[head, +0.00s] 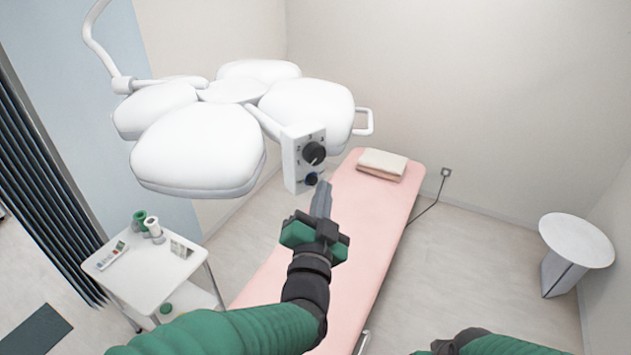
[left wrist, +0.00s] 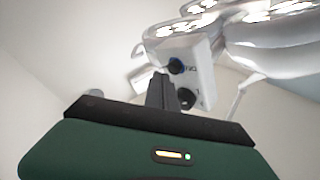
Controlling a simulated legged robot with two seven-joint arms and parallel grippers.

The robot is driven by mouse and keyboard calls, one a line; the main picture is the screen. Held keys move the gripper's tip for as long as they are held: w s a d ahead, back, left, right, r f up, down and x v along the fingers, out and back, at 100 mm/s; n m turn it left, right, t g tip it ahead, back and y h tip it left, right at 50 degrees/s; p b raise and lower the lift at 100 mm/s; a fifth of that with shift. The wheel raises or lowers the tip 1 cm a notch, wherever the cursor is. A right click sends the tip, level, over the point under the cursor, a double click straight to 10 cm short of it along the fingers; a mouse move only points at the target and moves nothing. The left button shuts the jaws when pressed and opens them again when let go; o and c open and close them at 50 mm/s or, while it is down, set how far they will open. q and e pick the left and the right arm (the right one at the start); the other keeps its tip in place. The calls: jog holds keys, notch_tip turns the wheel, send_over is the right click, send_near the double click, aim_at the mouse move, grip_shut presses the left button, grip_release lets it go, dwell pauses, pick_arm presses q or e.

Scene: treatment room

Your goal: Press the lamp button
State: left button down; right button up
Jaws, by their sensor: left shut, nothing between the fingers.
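The lamp (head: 200,140) is a large white overhead light with several rounded heads. A white control box (head: 293,165) hangs from its near right side, with a black dial (head: 314,153) above a small dark blue button (head: 312,179). My left gripper (head: 323,186) is shut and empty, its fingertips just beside and slightly below the button; I cannot tell whether they touch it. In the left wrist view, the finger (left wrist: 160,92) points up at the box, and the blue button (left wrist: 176,66) shows just past its tip. The black dial (left wrist: 187,98) is partly covered there.
A pink treatment bed (head: 372,215) with folded towels (head: 384,165) lies below. A white trolley (head: 130,283) with small items stands at lower left, a round white side table (head: 577,240) at right. My right arm shows at the bottom right edge, its fingers out of frame.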

pick_arm(q)
jog(key=shift+w+a, duration=0.35)
dwell(0.7)
jog(key=shift+s+d, duration=0.55)
jog(key=shift+s, duration=0.2)
jog(key=s+d+p, duration=0.1)
jog(key=s+d, duration=0.3)
jog(key=shift+s, duration=0.25)
